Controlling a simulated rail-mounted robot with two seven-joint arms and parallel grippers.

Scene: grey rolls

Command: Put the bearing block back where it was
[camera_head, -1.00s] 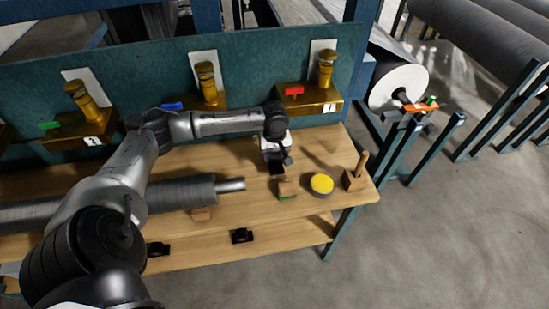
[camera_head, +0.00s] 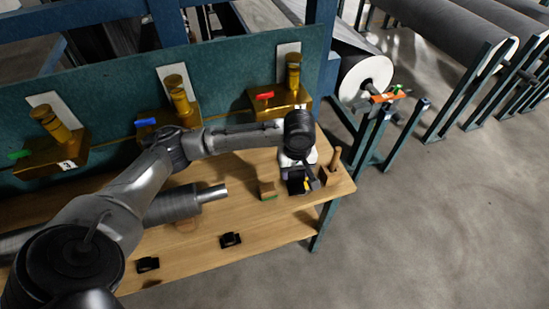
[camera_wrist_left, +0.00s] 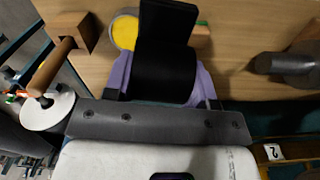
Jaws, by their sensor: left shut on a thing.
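My left gripper (camera_head: 302,181) is over the right end of the workbench, between a wooden block with a green edge and a wooden block with a handle. It is shut on a black block (camera_wrist_left: 165,62), seemingly the bearing block. In the left wrist view this block sits between lilac fingers, which show at its sides. In the head view the black block (camera_head: 295,186) is partly hidden by the wrist. I cannot tell whether it touches the bench. My right gripper is not in view.
The workbench (camera_head: 215,246) carries a grey roll (camera_head: 172,205), the green-edged block (camera_head: 267,189), a yellow-topped tin (camera_wrist_left: 125,32) and the handled block (camera_head: 331,172). Two black pieces sit along its front. Brass blocks (camera_head: 283,97) stand behind. An orange piece (camera_head: 383,97) tops a stand at right.

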